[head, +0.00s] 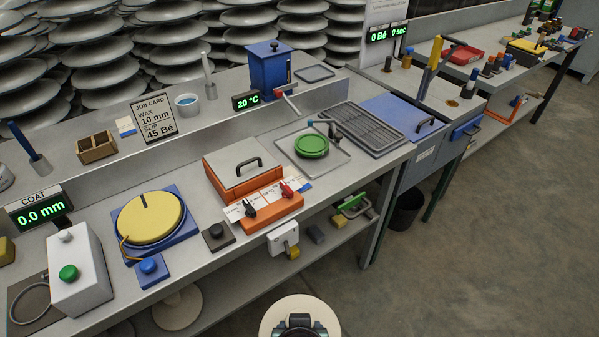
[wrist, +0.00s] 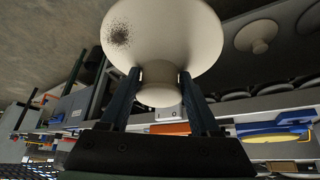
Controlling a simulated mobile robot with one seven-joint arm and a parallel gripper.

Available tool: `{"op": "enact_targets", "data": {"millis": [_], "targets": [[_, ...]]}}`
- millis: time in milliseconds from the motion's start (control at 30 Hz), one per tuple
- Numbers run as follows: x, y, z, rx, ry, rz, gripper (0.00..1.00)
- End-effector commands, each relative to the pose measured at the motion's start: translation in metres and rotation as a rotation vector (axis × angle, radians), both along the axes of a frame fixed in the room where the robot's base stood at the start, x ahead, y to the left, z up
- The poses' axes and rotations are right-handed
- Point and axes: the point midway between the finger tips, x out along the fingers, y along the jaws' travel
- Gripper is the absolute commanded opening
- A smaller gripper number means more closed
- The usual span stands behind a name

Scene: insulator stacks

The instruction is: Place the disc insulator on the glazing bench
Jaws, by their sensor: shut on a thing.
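The disc insulator (wrist: 178,30) is a cream disc with a short neck and knob, and a dark speckled patch on its face. My gripper (wrist: 160,80) is shut on its neck, one finger on each side. In the head view the disc (head: 270,318) shows at the bottom edge, partly covered by my gripper (head: 299,326), in front of the long grey bench and apart from it. This bench (head: 215,262), with the coat display and job card, appears to be the glazing bench.
On the bench are a yellow-topped turntable (head: 150,217), an orange-based box (head: 245,170), a green dish (head: 311,146) on a tray and a white box (head: 80,272). Another pale disc (head: 177,305) is on the lower shelf. Open floor (head: 480,240) lies to the right.

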Motion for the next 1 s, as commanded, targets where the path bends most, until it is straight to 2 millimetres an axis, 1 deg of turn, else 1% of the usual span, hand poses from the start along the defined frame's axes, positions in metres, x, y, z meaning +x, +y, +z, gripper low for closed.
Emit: {"op": "enact_targets", "data": {"millis": [33, 200, 400, 633, 733, 833, 967, 1000], "targets": [[0.000, 0.000, 0.020, 0.000, -0.006, -0.001, 0.00], [-0.003, 0.000, 0.042, 0.000, -0.007, -0.001, 0.00], [-0.007, 0.001, 0.059, 0.001, -0.007, 0.000, 0.00], [-0.009, 0.001, 0.066, 0.002, -0.008, -0.001, 0.00], [-0.009, 0.001, 0.064, 0.002, -0.008, 0.000, 0.00], [-0.011, 0.001, 0.051, 0.001, -0.005, 0.000, 0.00], [-0.016, 0.000, 0.017, 0.001, 0.000, 0.000, 0.00], [-0.019, 0.000, 0.005, 0.001, 0.000, 0.000, 0.00]]}}
